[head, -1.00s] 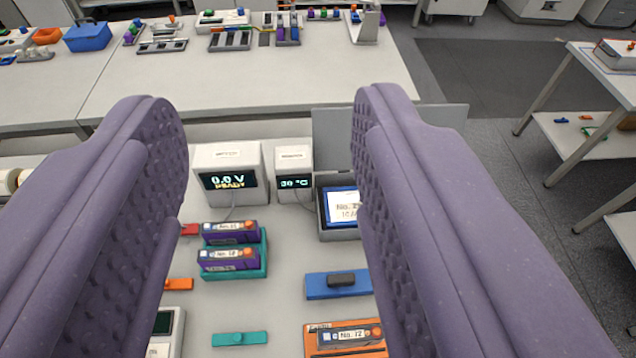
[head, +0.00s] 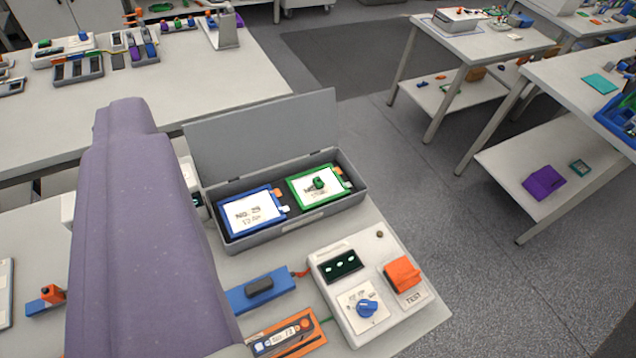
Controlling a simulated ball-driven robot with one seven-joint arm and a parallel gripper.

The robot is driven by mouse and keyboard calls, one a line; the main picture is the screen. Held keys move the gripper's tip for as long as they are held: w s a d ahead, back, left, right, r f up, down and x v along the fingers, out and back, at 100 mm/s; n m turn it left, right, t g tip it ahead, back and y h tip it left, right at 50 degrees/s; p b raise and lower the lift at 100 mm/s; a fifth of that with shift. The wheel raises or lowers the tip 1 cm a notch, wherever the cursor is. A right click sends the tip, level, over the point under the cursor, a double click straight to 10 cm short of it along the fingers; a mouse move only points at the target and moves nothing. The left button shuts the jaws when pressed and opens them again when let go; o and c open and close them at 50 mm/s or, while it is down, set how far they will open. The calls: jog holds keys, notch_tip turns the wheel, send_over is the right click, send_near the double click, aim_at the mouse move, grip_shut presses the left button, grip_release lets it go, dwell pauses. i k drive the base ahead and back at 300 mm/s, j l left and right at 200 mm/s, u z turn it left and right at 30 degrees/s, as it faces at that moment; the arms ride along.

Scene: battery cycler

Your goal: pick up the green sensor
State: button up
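A small green sensor (head: 319,183) sits on the white label of the green-edged battery pouch (head: 300,201), in the right part of an open grey box (head: 272,236). Part of the label is hidden under it. One purple finger of my gripper (head: 135,190) fills the left of the view, left of the box and apart from the sensor. The other finger is out of view, so the opening cannot be seen. Nothing is seen held.
A blue-edged pouch (head: 237,229) lies left in the box; the raised lid (head: 265,130) stands behind. In front are a blue block (head: 262,290), an orange device (head: 290,335) and a tester (head: 340,263) with an orange switch.

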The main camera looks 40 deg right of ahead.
aim_at(319, 182)
jog(key=z, duration=0.25)
jog(key=l+z, duration=0.3)
jog(key=z, duration=0.15)
jog(key=l+z, duration=0.65)
jog(key=z, duration=0.2)
jog(key=i+l+z, duration=0.3)
jog(key=i+l, duration=0.25)
jog(key=i+l+z, duration=0.35)
jog(key=i+l, duration=0.15)
jog(key=i+u, duration=0.4)
jog(key=i+l+u, duration=0.4)
jog(key=i, duration=0.2)
jog(key=i+j+u, duration=0.25)
jog(key=u, duration=0.2)
jog(key=i+j+u, duration=0.1)
jog(key=i+u, duration=0.85)
jog(key=i+l+u, duration=0.2)
jog(key=u, duration=0.3)
jog(key=i+j+u, duration=0.1)
jog(key=i+u, duration=0.2)
jog(key=u, duration=0.2)
jog(key=i+u, duration=0.3)
jog(key=u, duration=0.15)
jog(key=i+u, duration=0.3)
jog(key=u, duration=0.2)
jog(key=i+l+u, duration=0.25)
jog(key=u, duration=0.25)
